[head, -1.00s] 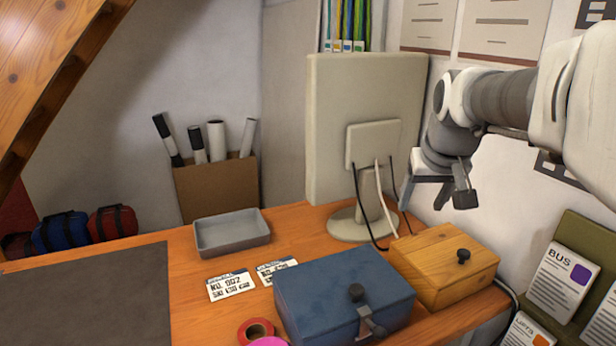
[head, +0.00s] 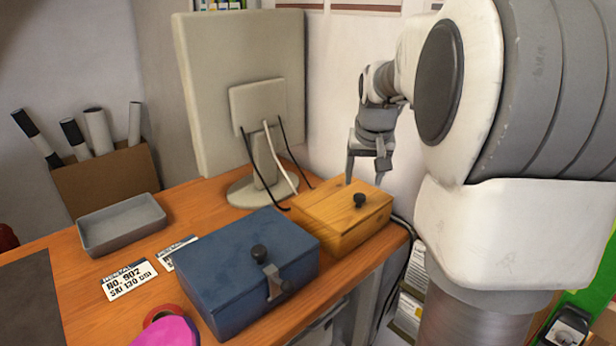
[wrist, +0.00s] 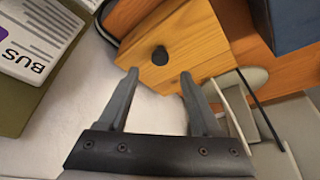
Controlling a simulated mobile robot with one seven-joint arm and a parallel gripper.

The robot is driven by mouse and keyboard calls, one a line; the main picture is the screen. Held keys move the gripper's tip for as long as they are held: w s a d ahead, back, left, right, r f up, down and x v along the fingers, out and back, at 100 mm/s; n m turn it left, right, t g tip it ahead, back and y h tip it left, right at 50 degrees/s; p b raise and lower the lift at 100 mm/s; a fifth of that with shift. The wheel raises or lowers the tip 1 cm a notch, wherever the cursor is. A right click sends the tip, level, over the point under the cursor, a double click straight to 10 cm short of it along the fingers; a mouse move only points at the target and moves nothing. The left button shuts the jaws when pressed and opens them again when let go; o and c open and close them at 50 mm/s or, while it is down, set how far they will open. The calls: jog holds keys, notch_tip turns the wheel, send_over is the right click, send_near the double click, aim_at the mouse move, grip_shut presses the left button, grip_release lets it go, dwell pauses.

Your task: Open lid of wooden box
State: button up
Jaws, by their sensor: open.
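The wooden box (head: 330,229) sits on the bench, right of the blue box, with its lid shut and a black knob (head: 359,200) on it. My gripper (head: 365,183) is above the back part of the box, fingers pointing down. In the wrist view, my gripper (wrist: 158,82) is open and empty, and the wooden box (wrist: 195,45) lies beyond the fingertips. The black knob (wrist: 159,55) shows just past the gap between the fingers. I cannot tell whether a finger touches the lid.
A blue box (head: 225,270) with a latch stands left of the wooden box. A monitor (head: 240,60) with cables stands behind them. A grey tray (head: 120,238), paper labels (head: 128,281) and a red tape roll (head: 160,315) lie to the left. The wall is close behind my gripper.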

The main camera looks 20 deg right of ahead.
aim_at(360, 196)
jog(key=x, duration=0.6)
jog(key=shift+f, duration=0.15)
jog(key=shift+c, duration=0.3)
grip_shut()
dwell(1.0)
